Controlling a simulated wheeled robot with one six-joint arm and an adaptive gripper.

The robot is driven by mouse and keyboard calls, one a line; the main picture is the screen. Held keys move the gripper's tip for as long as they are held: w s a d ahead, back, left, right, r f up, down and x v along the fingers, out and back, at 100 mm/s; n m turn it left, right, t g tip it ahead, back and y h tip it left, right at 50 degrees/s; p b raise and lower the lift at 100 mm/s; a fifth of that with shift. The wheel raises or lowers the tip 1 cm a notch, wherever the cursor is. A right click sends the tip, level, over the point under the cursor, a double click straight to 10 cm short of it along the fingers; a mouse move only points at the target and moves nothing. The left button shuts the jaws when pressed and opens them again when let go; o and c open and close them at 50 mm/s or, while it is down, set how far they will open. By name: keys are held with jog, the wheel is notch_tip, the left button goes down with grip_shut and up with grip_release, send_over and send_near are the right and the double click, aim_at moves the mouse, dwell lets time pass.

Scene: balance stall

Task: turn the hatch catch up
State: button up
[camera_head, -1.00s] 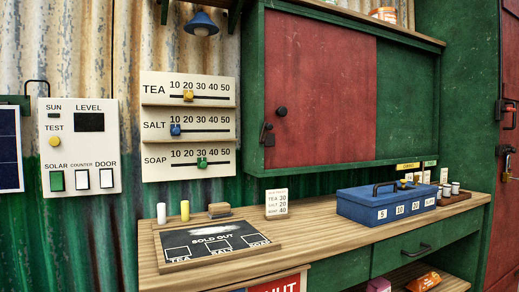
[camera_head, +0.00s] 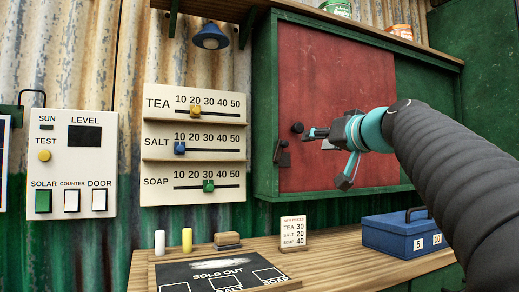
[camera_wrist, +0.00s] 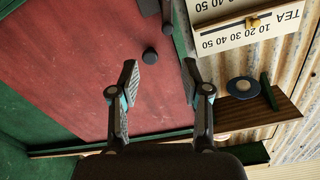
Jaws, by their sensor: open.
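The hatch is a red sliding panel (camera_head: 335,85) in a green wall cabinet. Its dark catch (camera_head: 282,157) sits at the panel's lower left edge, below a round black knob (camera_head: 297,127). The wrist view shows the knob (camera_wrist: 149,56) and dark catch parts (camera_wrist: 167,16) at the top edge, partly cut off. My gripper (camera_head: 326,157) is open and empty in front of the panel, right of the catch in the head view. In the wrist view my gripper (camera_wrist: 160,80) has its fingers spread, with the catch beyond the tips. I see no contact with the catch.
Left of the cabinet hang a slider board (camera_head: 194,150) and a switch panel (camera_head: 70,160). A blue lamp (camera_head: 209,38) hangs above. The counter (camera_head: 330,245) below bears a slate (camera_head: 205,265), a price card (camera_head: 293,232) and a blue cash box (camera_head: 395,237).

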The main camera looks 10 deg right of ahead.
aim_at(287, 143)
jog(key=p+x, duration=0.1)
jog(key=x, duration=0.3)
jog(key=p+x, duration=0.1)
jog(key=x, duration=0.3)
jog(key=a+p+x, duration=0.1)
jog(key=x, duration=0.4)
jog(key=shift+s+a+r, duration=0.1)
jog(key=shift+s+r, duration=0.05)
jog(key=shift+s, duration=0.05)
jog(key=shift+w+a+p, duration=0.2)
jog(key=shift+w+p, duration=0.2)
jog(key=shift+w, duration=0.3)
grip_shut()
